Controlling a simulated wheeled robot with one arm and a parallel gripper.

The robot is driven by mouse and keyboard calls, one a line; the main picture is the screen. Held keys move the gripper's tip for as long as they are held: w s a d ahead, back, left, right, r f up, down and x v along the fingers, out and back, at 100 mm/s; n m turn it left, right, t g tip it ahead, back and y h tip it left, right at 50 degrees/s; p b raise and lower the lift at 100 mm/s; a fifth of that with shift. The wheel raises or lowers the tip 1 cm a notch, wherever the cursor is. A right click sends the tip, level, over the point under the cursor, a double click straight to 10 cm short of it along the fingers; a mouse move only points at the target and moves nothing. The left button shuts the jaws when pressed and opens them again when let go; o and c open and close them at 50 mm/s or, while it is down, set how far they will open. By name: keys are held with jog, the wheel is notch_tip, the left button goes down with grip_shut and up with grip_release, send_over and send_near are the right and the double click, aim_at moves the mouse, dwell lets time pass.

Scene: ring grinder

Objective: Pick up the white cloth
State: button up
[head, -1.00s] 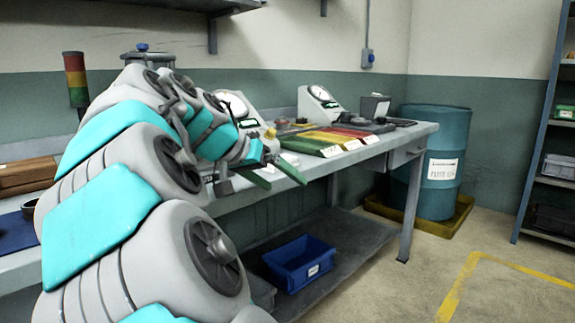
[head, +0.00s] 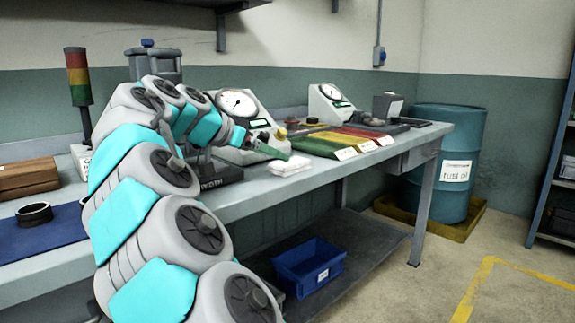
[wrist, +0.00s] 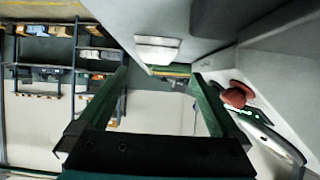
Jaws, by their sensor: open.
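The white cloth (head: 290,166) is a small folded pad lying on the bench top near its front edge. It also shows in the wrist view as a pale rectangle (wrist: 157,50), just beyond the space between my fingertips. My gripper (head: 284,152) is open and empty, with green fingers, just above and behind the cloth in the head view. In the wrist view both fingers of my gripper (wrist: 160,72) are spread apart, with nothing between them. I cannot tell the exact gap to the cloth.
A dial gauge unit (head: 238,103) stands close behind my gripper. A red knob (wrist: 238,95) is near the right finger. Coloured trays (head: 335,140) lie right of the cloth. A blue bin (head: 308,266) sits on the lower shelf.

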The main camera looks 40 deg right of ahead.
aim_at(291, 165)
jog(key=shift+s+p+x, duration=0.15)
jog(key=shift+p+x, duration=0.05)
jog(key=shift+x, duration=1.4)
jog(key=shift+s+p+x, duration=0.15)
jog(key=shift+x, duration=1.5)
jog(key=shift+a+f, duration=0.1)
jog(key=shift+f, duration=0.1)
jog(key=c, duration=1.2)
jog(key=shift+o, duration=0.2)
jog(key=shift+r, duration=0.1)
